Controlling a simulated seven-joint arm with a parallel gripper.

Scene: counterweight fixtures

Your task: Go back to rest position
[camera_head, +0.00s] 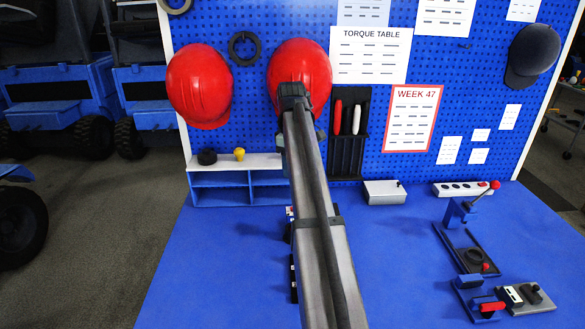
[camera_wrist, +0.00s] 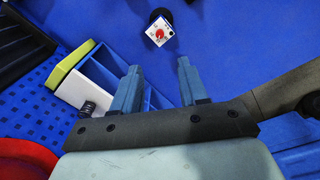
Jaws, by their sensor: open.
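My gripper (camera_wrist: 158,88) shows in the wrist view with its two blue-grey fingers apart and nothing between them. In the head view my arm reaches up the middle of the picture towards the pegboard, and its far end is in front of a red helmet; the fingers are hidden there. A white block with a red knob (camera_wrist: 158,33) lies on the blue bench beyond the fingertips in the wrist view, apart from them.
A blue bench (camera_head: 210,270) carries a small shelf (camera_head: 220,180) at left and a clamp fixture (camera_head: 461,212) at right. The pegboard (camera_head: 260,25) holds helmets (camera_head: 199,87) and papers. Dark items on the bench are partly hidden by my arm. The bench's front left is clear.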

